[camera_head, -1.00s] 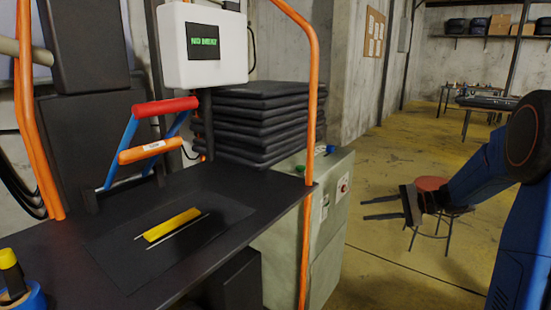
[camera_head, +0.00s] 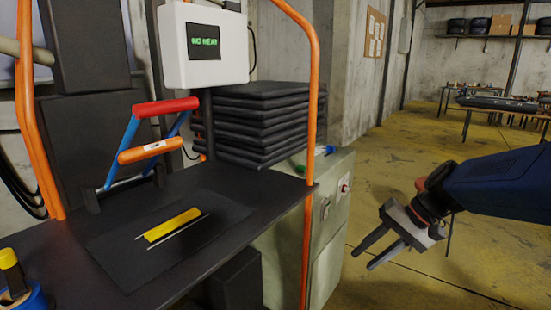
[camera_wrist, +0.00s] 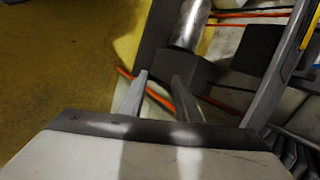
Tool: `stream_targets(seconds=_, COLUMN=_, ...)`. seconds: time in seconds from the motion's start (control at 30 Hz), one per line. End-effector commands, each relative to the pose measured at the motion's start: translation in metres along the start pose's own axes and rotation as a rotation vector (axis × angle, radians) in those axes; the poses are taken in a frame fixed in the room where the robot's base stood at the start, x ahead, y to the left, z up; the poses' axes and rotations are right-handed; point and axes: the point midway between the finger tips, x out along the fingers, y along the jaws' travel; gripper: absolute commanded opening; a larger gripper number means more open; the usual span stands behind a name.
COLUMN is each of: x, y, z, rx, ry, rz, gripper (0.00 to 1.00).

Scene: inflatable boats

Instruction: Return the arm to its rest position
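My gripper (camera_head: 370,254) is at the right of the head view, out over the yellow floor and to the right of the workbench. Its two dark fingers point down and to the left and stand apart with nothing between them. In the wrist view both fingers (camera_wrist: 158,95) also show apart and empty. My blue arm enters from the right edge of the head view.
The black workbench (camera_head: 85,245) holds a yellow strip (camera_head: 172,225) and a press with red and orange handles (camera_head: 165,107). An orange post (camera_head: 308,220) and a grey-green cabinet (camera_head: 332,235) stand between bench and gripper. Yellow floor (camera_head: 400,140) lies open behind.

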Motion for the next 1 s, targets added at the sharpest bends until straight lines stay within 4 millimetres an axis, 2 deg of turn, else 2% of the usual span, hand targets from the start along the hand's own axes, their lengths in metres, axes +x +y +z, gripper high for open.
stream_targets(seconds=0.03, x=-0.001, y=0.003, z=0.011, rx=-0.023, ry=0.012, rz=0.027, gripper=0.30)
stream_targets(seconds=0.2, x=-0.004, y=0.017, z=0.040, rx=-0.090, ry=0.051, rz=0.118, gripper=0.30)
stream_targets(seconds=0.5, x=-0.011, y=0.045, z=0.082, rx=-0.215, ry=0.136, rz=0.269, gripper=0.30)
stream_targets(seconds=1.0, x=-0.030, y=0.094, z=0.130, rx=-0.425, ry=0.313, rz=0.482, gripper=0.30)
